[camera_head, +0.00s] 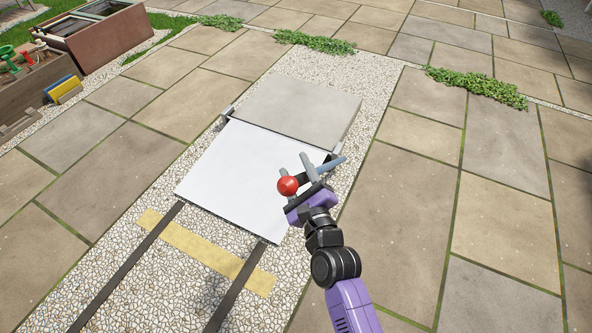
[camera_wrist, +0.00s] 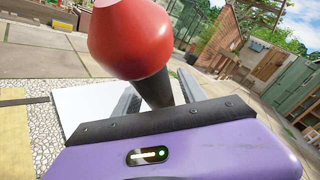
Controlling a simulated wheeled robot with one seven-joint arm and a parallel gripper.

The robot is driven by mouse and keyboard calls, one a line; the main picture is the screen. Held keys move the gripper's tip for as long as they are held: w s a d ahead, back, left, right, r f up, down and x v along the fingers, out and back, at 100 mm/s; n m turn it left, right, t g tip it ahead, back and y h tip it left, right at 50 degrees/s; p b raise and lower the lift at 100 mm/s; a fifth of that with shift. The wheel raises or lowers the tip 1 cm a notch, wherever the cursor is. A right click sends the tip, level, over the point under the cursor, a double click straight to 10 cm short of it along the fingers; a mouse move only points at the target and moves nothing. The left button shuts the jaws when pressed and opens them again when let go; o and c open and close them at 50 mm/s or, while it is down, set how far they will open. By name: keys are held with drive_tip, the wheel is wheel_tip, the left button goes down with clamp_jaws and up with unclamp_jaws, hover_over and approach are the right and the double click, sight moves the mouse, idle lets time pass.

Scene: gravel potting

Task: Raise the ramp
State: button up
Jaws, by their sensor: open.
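The white ramp panel (camera_head: 251,173) lies low on the gravel strip, against a grey slab (camera_head: 300,108) at its far edge. A red knob (camera_head: 288,186) is at my gripper (camera_head: 295,163), over the panel's right side. In the wrist view the red knob (camera_wrist: 130,38) is large and close, on a black stem (camera_wrist: 154,88) that runs down between my two fingers. My gripper is open; whether a finger touches the stem cannot be told. A blue-grey bar (camera_head: 330,164) sticks out beside the fingers at the panel's right edge.
Two dark rails (camera_head: 128,266) run from the panel's near edge, crossing a yellow strip (camera_head: 205,252) on the gravel. Stone paving (camera_head: 410,205) lies open on both sides. Planters (camera_head: 100,38) stand at the upper left, and low green plants (camera_head: 478,86) grow beyond the slab.

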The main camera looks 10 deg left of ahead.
clamp_jaws()
idle(1.4)
